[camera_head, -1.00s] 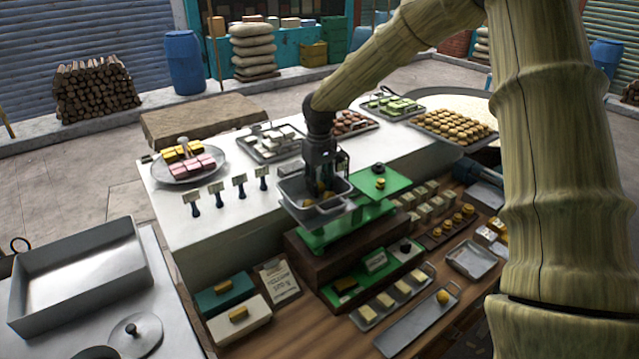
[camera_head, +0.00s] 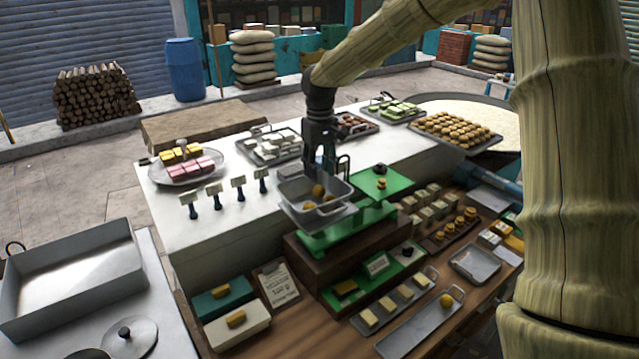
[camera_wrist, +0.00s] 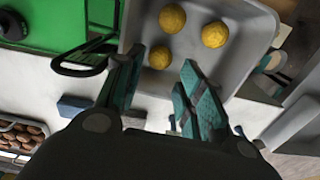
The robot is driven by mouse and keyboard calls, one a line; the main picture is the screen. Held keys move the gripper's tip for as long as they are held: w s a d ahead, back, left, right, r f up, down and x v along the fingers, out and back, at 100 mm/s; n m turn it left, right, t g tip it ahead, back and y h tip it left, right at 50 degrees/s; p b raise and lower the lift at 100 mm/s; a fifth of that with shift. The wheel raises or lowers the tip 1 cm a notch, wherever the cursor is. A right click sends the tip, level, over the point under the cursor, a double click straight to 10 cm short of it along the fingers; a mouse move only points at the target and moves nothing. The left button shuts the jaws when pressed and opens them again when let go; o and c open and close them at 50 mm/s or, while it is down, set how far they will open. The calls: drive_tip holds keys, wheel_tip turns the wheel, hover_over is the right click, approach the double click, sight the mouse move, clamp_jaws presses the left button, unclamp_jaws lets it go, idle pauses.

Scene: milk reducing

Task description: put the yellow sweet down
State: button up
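Three round yellow sweets lie in a grey metal scale pan (camera_head: 345,188) on the green scale. In the wrist view they are a near sweet (camera_wrist: 160,56), an upper sweet (camera_wrist: 172,18) and a right sweet (camera_wrist: 215,34). Some also show in the head view, one of them in the pan's middle (camera_head: 318,190). My gripper (camera_wrist: 160,68) is open, with its two fingers apart and nothing held between them. In the head view my gripper (camera_head: 325,170) is at the pan's back edge. The near sweet shows just beyond the fingertips.
The green scale (camera_head: 320,240) has a second plate (camera_head: 378,185) with a small weight, right of the pan. Label stands (camera_head: 213,190) stand on the white counter to the left. Trays of sweets surround the scale. A long tray (camera_head: 420,318) holds one yellow ball.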

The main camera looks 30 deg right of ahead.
drive_tip(key=shift+r, duration=1)
